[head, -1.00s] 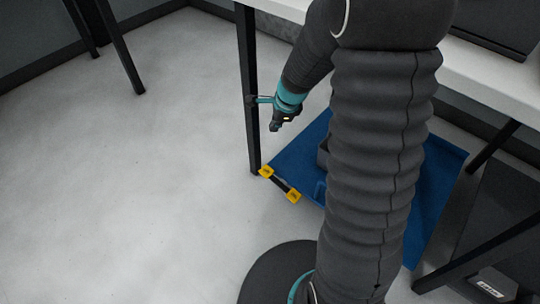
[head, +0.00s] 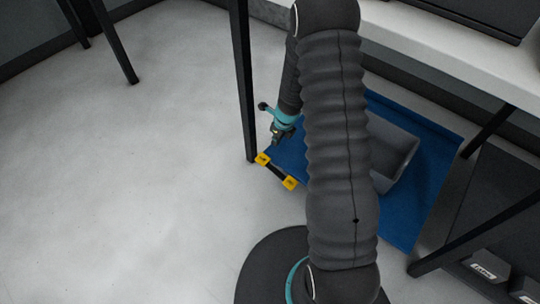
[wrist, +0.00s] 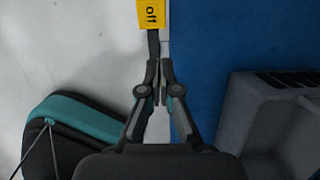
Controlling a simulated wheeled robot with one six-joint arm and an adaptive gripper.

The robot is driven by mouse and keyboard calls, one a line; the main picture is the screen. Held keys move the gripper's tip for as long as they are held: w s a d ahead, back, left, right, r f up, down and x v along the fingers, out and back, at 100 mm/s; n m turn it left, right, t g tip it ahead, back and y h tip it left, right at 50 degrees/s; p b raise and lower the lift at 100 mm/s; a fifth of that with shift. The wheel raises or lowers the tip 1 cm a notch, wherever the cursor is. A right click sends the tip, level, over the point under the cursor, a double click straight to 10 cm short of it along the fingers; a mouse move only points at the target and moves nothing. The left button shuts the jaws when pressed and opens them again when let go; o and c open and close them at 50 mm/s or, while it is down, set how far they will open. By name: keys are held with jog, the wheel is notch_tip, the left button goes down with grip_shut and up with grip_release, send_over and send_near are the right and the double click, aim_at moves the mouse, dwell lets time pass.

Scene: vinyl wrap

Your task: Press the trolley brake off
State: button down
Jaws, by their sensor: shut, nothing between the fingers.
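The blue trolley (head: 428,215) is low on the floor under the table. Its brake at the left edge is a dark bar with a yellow pad at each end: a far pad (head: 262,159) and a near pad (head: 290,183). In the wrist view one yellow pad (wrist: 151,14) reads "off" and lies ahead of the fingertips; the other pad is not seen there. My gripper (head: 275,138) is shut and empty, above the trolley's left edge near the brake. In the wrist view my gripper (wrist: 160,68) covers part of the bar and seems apart from the pad.
A grey crate (head: 398,150) sits on the trolley, to the right of my gripper in the wrist view (wrist: 245,105). A black table leg (head: 243,85) stands close to the far pad. The table top (head: 440,45) overhangs the trolley. Open floor (head: 130,190) lies to the left.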

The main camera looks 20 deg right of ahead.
aim_at(266, 158)
jog(key=b+x, duration=0.4)
jog(key=x, duration=0.8)
jog(key=shift+f+b, duration=0.3)
jog(key=shift+f, duration=0.05)
jog(key=shift+w+a+f, duration=0.1)
jog(key=shift+w+f, duration=0.05)
jog(key=shift+f, duration=0.45)
jog(key=shift+w+a+f, duration=0.25)
jog(key=shift+w+f, duration=0.05)
jog(key=shift+f, duration=0.1)
jog(key=shift+w+a+f, duration=0.1)
jog(key=shift+w+f, duration=0.05)
jog(key=shift+f, duration=0.1)
jog(key=shift+w+a+f, duration=0.2)
jog(key=shift+w+f, duration=0.05)
jog(key=shift+f, duration=0.4)
jog(key=shift+f, duration=0.1)
jog(key=v, duration=1.2)
